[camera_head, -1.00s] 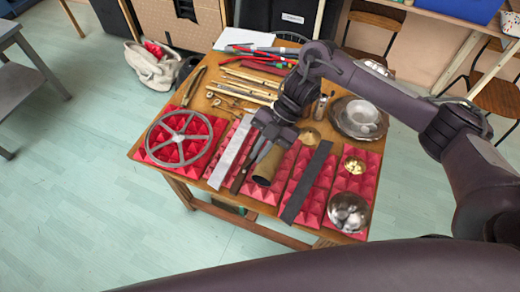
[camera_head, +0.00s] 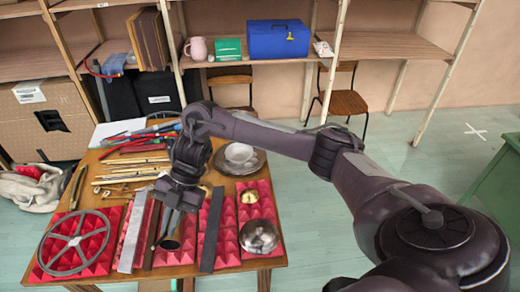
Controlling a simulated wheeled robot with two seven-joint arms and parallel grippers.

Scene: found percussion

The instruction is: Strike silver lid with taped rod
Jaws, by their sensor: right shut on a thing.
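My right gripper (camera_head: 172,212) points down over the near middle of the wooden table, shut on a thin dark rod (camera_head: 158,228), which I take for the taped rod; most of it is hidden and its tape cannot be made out. A dark round tube end (camera_head: 169,244) shows just below the gripper. A silver bowl-shaped piece (camera_head: 259,237) lies at the front right on red foam. My left gripper is not in view.
A spoked wheel (camera_head: 74,241) lies on red foam at the left. Flat bars, one silver (camera_head: 133,236) and one dark (camera_head: 211,230), flank the gripper. A small brass cup (camera_head: 249,197) sits at right. Several long rods lie farther back.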

